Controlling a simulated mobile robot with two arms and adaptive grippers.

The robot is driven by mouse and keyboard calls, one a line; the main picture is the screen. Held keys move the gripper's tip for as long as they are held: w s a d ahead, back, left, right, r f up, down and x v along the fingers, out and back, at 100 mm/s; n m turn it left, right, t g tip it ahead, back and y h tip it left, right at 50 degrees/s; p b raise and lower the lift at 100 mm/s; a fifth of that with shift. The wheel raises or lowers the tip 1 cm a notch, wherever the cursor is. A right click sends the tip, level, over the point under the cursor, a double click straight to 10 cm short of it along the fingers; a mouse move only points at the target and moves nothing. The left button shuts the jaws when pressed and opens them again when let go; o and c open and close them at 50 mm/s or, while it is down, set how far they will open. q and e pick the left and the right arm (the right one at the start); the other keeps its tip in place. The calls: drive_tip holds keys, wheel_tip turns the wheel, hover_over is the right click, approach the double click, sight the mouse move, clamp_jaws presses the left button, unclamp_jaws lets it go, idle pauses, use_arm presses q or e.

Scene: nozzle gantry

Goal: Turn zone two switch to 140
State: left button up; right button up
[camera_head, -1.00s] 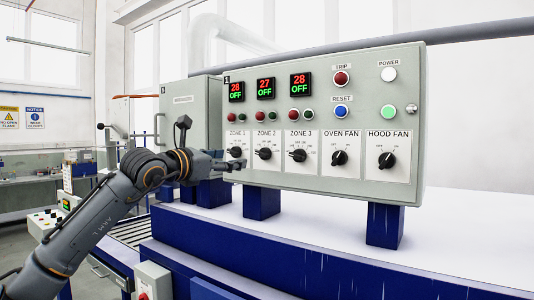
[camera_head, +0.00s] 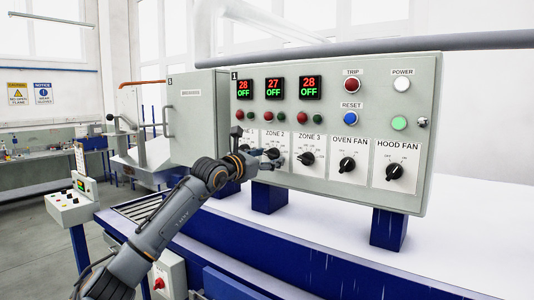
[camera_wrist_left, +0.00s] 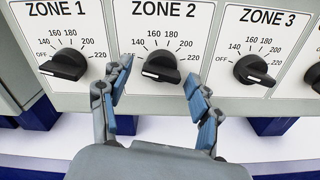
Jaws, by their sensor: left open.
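The zone 2 switch is a black rotary knob (camera_wrist_left: 160,67) on a white plate marked OFF and 140 to 220. The white mark on it is at its left end, toward OFF. My left gripper (camera_wrist_left: 156,76) is open, with one blue-padded finger on each side of the knob. A gap shows on both sides; whether the tips reach the knob's depth is unclear. In the head view my left gripper (camera_head: 267,160) is in front of the zone 2 plate and partly hides its knob. The zone 2 display (camera_head: 275,88) reads 27 OFF.
The zone 1 knob (camera_wrist_left: 63,65) and zone 3 knob (camera_wrist_left: 255,70) sit close on either side. Oven fan (camera_head: 347,165) and hood fan (camera_head: 395,172) knobs are farther right. Indicator lights and buttons are above. A white surface (camera_head: 340,232) lies below the panel.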

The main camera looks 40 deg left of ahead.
drive_tip(key=shift+d, duration=0.15)
use_arm(q)
drive_tip(key=shift+c, duration=1.1)
drive_tip(key=c, duration=1)
drive_tip(key=shift+o, duration=0.2)
use_arm(e)
drive_tip(key=shift+d, duration=0.3)
use_arm(q)
drive_tip(key=shift+m, duration=0.3)
use_arm(e)
drive_tip(key=shift+f, duration=0.15)
use_arm(q)
drive_tip(key=shift+m+b, duration=0.5)
drive_tip(key=shift+m, duration=2.1)
use_arm(e)
drive_tip(key=shift+a+f, duration=0.2)
drive_tip(key=shift+f, duration=0.15)
